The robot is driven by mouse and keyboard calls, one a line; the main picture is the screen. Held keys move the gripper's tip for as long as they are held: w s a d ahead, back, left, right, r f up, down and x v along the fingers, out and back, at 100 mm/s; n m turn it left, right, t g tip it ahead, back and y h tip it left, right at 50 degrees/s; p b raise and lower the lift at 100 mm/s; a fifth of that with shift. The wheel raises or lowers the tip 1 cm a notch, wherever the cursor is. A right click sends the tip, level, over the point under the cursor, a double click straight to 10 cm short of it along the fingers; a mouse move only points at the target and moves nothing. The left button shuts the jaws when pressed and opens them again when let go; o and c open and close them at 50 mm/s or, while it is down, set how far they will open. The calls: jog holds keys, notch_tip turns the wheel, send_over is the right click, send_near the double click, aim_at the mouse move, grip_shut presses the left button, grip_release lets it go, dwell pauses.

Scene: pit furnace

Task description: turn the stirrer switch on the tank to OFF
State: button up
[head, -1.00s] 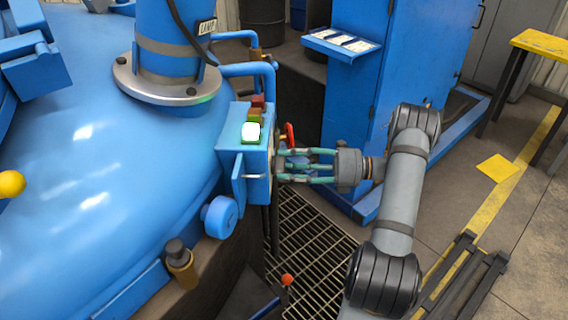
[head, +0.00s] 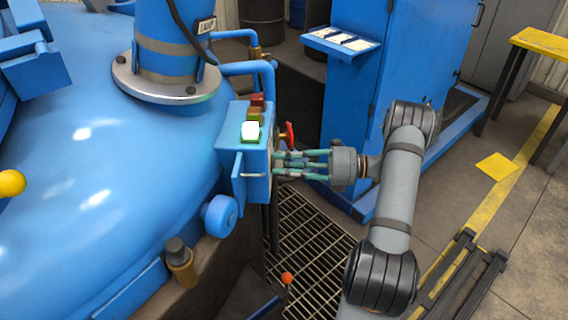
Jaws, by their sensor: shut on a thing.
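The blue switch box (head: 233,145) is fixed to the side of the big blue tank (head: 110,170). A lit white-green lamp (head: 251,132) and a red-brown block show on top of the box. A red handle (head: 289,134) stands out from its right side. My gripper (head: 278,164) reaches in from the right, its teal fingers against the right face of the box, below the red handle. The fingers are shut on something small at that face. The stirrer switch itself and its pointer are hidden by the fingers and the box edge, so its position cannot be read.
A blue cabinet (head: 390,90) with a small shelf (head: 340,43) stands behind my arm. A blue pipe (head: 245,69) runs above the box. Floor grating (head: 310,235) lies below, with an orange-red knob (head: 287,278) near it.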

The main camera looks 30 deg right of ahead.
grip_shut()
jog(key=shift+n, duration=0.4)
jog(key=n+b, duration=0.1)
jog(key=n, duration=0.2)
jog(key=shift+f, duration=0.15)
jog(key=n+b, duration=0.1)
jog(key=n, duration=0.1)
jog(key=n+b, duration=0.1)
jog(key=n, duration=0.2)
jog(key=shift+s+f+b, duration=0.1)
jog(key=shift+f+b, duration=0.1)
jog(key=shift+b, duration=0.15)
jog(key=n+b, duration=0.3)
jog(key=n, duration=0.2)
jog(key=shift+f+n, duration=0.15)
jog(key=shift+n, duration=0.15)
jog(key=shift+n+b, duration=1.2)
jog(key=shift+n, duration=0.5)
jog(key=o, duration=0.9)
grip_release()
